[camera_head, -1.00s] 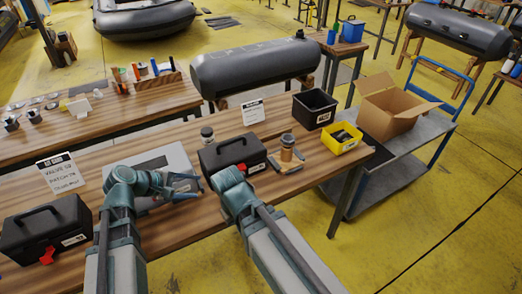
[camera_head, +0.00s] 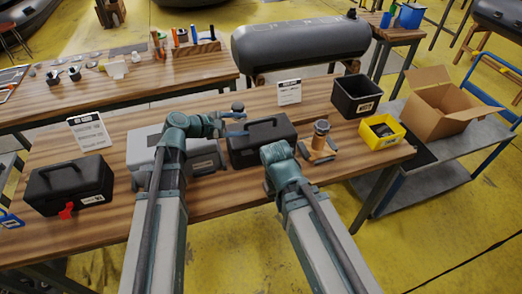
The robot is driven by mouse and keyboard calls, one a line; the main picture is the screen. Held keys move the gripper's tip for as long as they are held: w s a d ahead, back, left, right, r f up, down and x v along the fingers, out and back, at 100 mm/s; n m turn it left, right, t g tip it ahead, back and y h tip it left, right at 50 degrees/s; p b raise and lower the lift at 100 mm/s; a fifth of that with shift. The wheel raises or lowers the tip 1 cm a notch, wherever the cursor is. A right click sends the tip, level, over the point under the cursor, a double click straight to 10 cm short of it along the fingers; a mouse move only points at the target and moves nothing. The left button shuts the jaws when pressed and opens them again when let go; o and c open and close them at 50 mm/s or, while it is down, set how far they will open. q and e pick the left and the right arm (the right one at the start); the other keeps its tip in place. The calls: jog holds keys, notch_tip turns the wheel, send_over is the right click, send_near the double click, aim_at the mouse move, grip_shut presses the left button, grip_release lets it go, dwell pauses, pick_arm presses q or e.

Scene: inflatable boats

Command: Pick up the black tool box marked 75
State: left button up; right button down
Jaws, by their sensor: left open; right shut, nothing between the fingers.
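Two black tool boxes lie on the wooden workbench. One black tool box (camera_head: 258,148), in the middle, has a handle on top; its front is partly hidden by my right arm. The other black tool box (camera_head: 68,178), at the left, has a red latch and a white label; I cannot read 75 on either. My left gripper (camera_head: 236,124) reaches right across the grey case and is open at the upper left edge of the middle box; I cannot tell if it touches. My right gripper (camera_head: 277,154) is shut and empty in front of that box's right side, its fingers mostly hidden.
A grey case (camera_head: 142,150) lies left of the middle box. To the right stand a brown jar (camera_head: 320,137), a black bin (camera_head: 357,95) and a yellow bin (camera_head: 381,132). A sign (camera_head: 89,131) stands behind the left box. A cardboard box (camera_head: 440,105) sits on a cart.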

aim_at(258, 121)
pick_arm(q)
jog(key=shift+r+b+x, duration=0.2)
jog(key=shift+b+x, duration=0.25)
jog(key=shift+x, duration=1.15)
jog(key=shift+r+b+x, duration=0.2)
jog(key=shift+b+x, duration=0.2)
jog(key=shift+x, duration=1.25)
jog(key=shift+d+r, duration=0.1)
jog(key=shift+d, duration=0.05)
grip_shut()
